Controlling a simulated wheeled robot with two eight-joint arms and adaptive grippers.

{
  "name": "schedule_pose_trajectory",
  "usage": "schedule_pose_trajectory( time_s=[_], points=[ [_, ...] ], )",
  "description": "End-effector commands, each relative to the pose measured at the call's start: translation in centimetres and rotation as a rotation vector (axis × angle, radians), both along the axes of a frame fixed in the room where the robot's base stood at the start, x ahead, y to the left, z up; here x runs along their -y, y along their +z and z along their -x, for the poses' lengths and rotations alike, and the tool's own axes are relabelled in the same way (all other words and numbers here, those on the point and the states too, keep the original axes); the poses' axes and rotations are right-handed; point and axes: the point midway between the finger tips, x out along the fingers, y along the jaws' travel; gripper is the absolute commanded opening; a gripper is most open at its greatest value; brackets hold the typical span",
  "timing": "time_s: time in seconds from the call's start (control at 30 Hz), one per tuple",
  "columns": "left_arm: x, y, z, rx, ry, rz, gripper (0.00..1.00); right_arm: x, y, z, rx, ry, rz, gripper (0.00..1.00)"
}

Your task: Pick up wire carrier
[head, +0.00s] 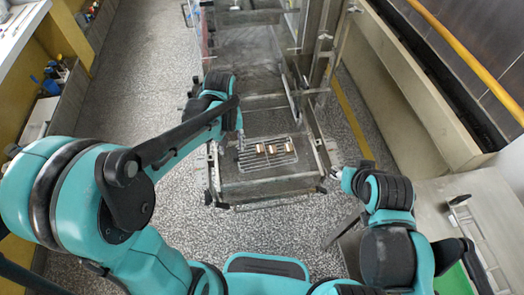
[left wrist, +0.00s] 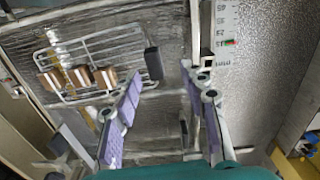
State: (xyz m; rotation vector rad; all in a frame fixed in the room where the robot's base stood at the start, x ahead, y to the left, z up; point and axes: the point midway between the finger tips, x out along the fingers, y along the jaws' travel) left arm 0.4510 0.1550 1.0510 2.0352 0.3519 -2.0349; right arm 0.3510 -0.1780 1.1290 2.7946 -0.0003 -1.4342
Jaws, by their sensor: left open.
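The wire carrier (head: 286,159) is a light metal wire rack lying flat on the machine's grey metal bed in the head view. It carries 3 brown blocks (head: 260,149) in a row. In the left wrist view the wire carrier (left wrist: 95,45) lies at the upper left, with a dark upright tab (left wrist: 153,63) at its near end. My left gripper (head: 240,141) is beside the carrier's left end. In the left wrist view its purple-padded fingers (left wrist: 163,85) are apart with nothing between them. My right gripper (head: 338,173) is right of the bed, small and unclear.
The metal bed (head: 270,187) has a raised frame and posts on its right side. A counter (head: 468,205) with a metal rack and a green item stands at the right. A shelf with small items (head: 55,75) is at the left. Speckled floor lies between.

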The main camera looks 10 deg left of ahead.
Motion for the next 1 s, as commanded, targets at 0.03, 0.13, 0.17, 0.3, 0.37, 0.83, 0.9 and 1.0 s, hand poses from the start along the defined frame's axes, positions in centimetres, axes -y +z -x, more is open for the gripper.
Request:
schedule_pose_trajectory(
  time_s=[0.03,0.13,0.17,0.3,0.37,0.83,0.9,1.0],
  points=[
    [0.2,-0.8,0.0,0.0,-0.001,0.0,0.43,0.0,-0.4,0.0,0.0,0.0,0.0,0.4],
    [0.7,-2.4,0.0,0.001,-0.002,0.0,0.43,0.0,-0.9,0.0,0.0,0.0,0.0,0.4],
    [0.8,-2.9,0.0,0.001,-0.002,0.0,0.43,0.0,-1.1,0.0,0.0,0.0,0.0,0.4],
    [0.8,-4.5,0.0,0.001,0.0,0.001,0.43,0.0,-1.5,0.0,0.0,0.0,0.0,0.4],
    [0.8,-4.8,0.1,0.002,-0.001,0.0,0.43,0.0,-1.6,0.0,0.0,0.0,0.0,0.4],
    [0.7,-4.8,0.1,0.002,-0.001,0.0,0.0,0.0,-1.5,0.0,0.0,0.0,0.0,0.4],
    [0.8,-4.8,0.1,0.002,-0.001,0.0,0.0,0.0,-1.5,0.0,0.0,0.0,0.0,0.4],
    [0.7,-4.8,0.1,0.002,-0.001,0.0,0.0,0.0,-1.5,0.0,0.0,0.0,0.0,0.4]
  ],
)
